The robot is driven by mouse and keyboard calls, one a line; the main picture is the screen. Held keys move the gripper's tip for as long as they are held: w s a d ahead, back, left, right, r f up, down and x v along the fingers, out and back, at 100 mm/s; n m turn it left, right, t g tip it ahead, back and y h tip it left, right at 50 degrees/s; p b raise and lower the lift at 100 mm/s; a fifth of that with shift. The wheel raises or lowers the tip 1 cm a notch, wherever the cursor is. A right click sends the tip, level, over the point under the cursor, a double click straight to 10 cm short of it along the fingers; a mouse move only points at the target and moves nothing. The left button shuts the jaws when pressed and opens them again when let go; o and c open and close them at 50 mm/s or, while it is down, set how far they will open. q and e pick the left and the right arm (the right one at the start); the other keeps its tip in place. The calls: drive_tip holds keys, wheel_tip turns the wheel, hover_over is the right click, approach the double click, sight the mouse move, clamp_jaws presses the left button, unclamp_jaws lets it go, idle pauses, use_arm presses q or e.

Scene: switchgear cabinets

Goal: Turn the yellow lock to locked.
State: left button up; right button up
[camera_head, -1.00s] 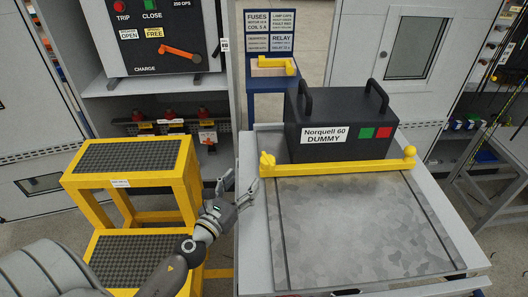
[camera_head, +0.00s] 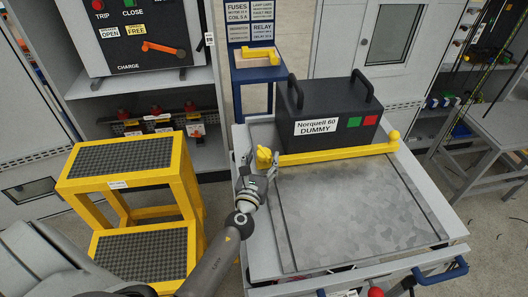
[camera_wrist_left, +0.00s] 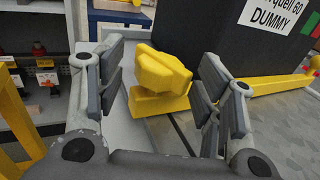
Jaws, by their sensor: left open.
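The yellow lock (camera_head: 264,155) is a knob at the left end of a yellow bar (camera_head: 335,152) that lies across the metal tray, in front of the black dummy unit (camera_head: 328,112). In the left wrist view the yellow lock (camera_wrist_left: 160,72) sits between my left gripper's fingers, with gaps on both sides. My left gripper (camera_head: 258,172) is open, its fingers pointing at the lock; it also shows in the left wrist view (camera_wrist_left: 163,90). Whether a finger touches the lock cannot be told. My right gripper is not in view.
The metal tray (camera_head: 350,220) stands on a grey cart with red and blue handles at its front. A yellow step stool (camera_head: 125,184) stands at the left. A switchgear cabinet (camera_head: 150,50) is behind it. A blue stand (camera_head: 258,75) is at the back.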

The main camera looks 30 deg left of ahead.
sight(259, 159)
use_arm(q)
drive_tip(key=shift+x, duration=1.05)
drive_tip(key=shift+w, duration=0.3)
drive_tip(key=shift+w+a, duration=0.1)
drive_tip(key=c, duration=1)
drive_tip(key=shift+a+f+m+t+h+b, duration=0.1)
drive_tip(key=shift+m+t+h+b, duration=0.2)
drive_tip(key=shift+m+h+b, duration=0.95)
drive_tip(key=m+h+b, duration=0.1)
drive_tip(key=h, duration=0.2)
drive_tip(key=shift+m+h, duration=0.25)
drive_tip(key=shift+m+h+b, duration=0.3)
drive_tip(key=shift+h+b, duration=0.15)
drive_tip(key=shift+h, duration=0.15)
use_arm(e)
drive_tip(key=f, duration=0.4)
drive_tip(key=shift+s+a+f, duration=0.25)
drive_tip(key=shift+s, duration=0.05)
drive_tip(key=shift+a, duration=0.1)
use_arm(q)
drive_tip(key=o, duration=1)
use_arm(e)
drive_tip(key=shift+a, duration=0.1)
